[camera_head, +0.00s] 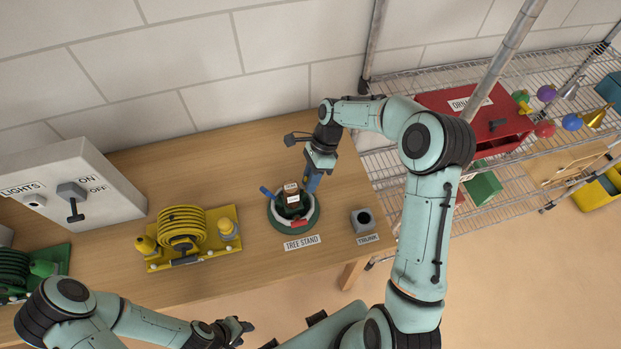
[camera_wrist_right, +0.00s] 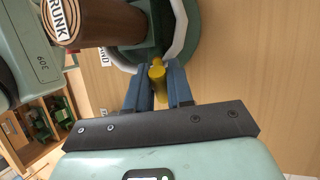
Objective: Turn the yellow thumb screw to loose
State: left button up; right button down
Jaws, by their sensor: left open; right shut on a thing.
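The green tree stand (camera_head: 275,222) stands on the wooden bench, with a brown trunk (camera_head: 291,196) upright in its middle. A blue thumb screw (camera_head: 266,192) and a red one (camera_head: 299,222) show on its ring. The yellow thumb screw (camera_wrist_right: 157,82) shows in the right wrist view, between the blue fingers of my right gripper (camera_wrist_right: 158,90), which is shut on it. In the head view this gripper (camera_head: 312,182) is at the stand's right back side and hides the yellow screw. My left gripper (camera_head: 237,330) is open and empty, low in front of the bench.
A yellow hose reel base (camera_head: 222,246) lies left of the stand, and a grey square socket (camera_head: 362,219) stands to its right by the bench edge. A lights switch box (camera_head: 110,185) is at the left. A wire shelf with a red box (camera_head: 490,135) is at the right.

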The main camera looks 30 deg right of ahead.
pick_arm(q)
jog(key=shift+f, duration=0.1)
pick_arm(e)
jog(key=n+t+b, duration=0.1)
jog(key=n+b, duration=0.1)
jog(key=n, duration=0.4)
jog(key=shift+s, duration=0.15)
jog(key=n+t+y+b, duration=0.1)
jog(key=n+b, duration=0.1)
jog(key=n, duration=0.3)
jog(key=shift+s+d+f+n+b, duration=0.1)
jog(key=shift+n+b, duration=0.3)
jog(key=n+b, duration=0.1)
jog(key=n, duration=0.2)
jog(key=n+y+b, duration=0.1)
jog(key=n+b, duration=0.1)
jog(key=n, duration=0.1)
jog(key=shift+d+t+y, duration=0.1)
jog(key=shift+t+y, duration=0.2)
jog(key=n+b, duration=0.2)
jog(key=n, duration=0.2)
jog(key=shift+y, duration=0.4)
pick_arm(q)
jog(key=s+f, duration=0.5)
jog(key=f, duration=0.6)
jog(key=shift+s+f+g, duration=0.15)
jog(key=shift+g, duration=0.25)
pick_arm(e)
jog(key=shift+n, duration=0.5)
